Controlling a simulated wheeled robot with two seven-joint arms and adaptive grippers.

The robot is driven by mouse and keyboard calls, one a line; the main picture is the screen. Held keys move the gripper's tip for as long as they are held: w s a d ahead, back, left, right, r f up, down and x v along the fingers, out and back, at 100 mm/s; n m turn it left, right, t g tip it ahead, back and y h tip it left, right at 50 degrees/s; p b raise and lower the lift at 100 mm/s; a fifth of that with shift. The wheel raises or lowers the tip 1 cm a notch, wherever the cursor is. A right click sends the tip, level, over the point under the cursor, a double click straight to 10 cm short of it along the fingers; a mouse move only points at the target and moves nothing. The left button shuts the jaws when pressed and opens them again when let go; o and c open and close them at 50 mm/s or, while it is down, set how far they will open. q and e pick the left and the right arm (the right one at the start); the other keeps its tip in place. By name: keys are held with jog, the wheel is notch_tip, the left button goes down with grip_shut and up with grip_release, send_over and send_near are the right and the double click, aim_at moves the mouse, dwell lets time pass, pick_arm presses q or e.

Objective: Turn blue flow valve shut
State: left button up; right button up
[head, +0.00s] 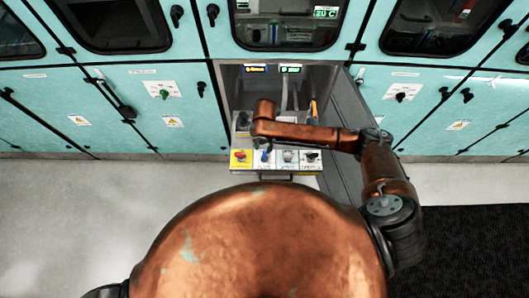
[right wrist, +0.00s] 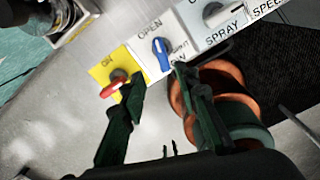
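The blue flow valve (right wrist: 162,53) is a blue handle with a pale end on a white plate, beside the word OPEN in the right wrist view. Its pale end faces toward that word. In the head view the blue valve (head: 265,156) is on the front row of the pulled-out drawer. My right gripper (right wrist: 158,82) is open, with its two dark fingers apart and nothing between them. Its fingertips are just short of the blue handle, and I cannot tell if they touch anything. In the head view my right wrist hides most of the gripper. My left gripper is out of view.
A red knob on a yellow plate (right wrist: 117,80) sits just left of the blue valve, close to one finger. A grey SPRAY knob (right wrist: 213,14) is to the right. Turquoise cabinets (head: 160,100) surround the drawer bay. An open door panel (head: 342,130) stands on the right.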

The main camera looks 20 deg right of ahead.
aim_at(264, 153)
jog(key=shift+w+d, duration=0.15)
jog(key=shift+d, duration=0.15)
jog(key=shift+f, duration=0.25)
notch_tip(264, 153, down, 7)
grip_shut()
dwell(0.3)
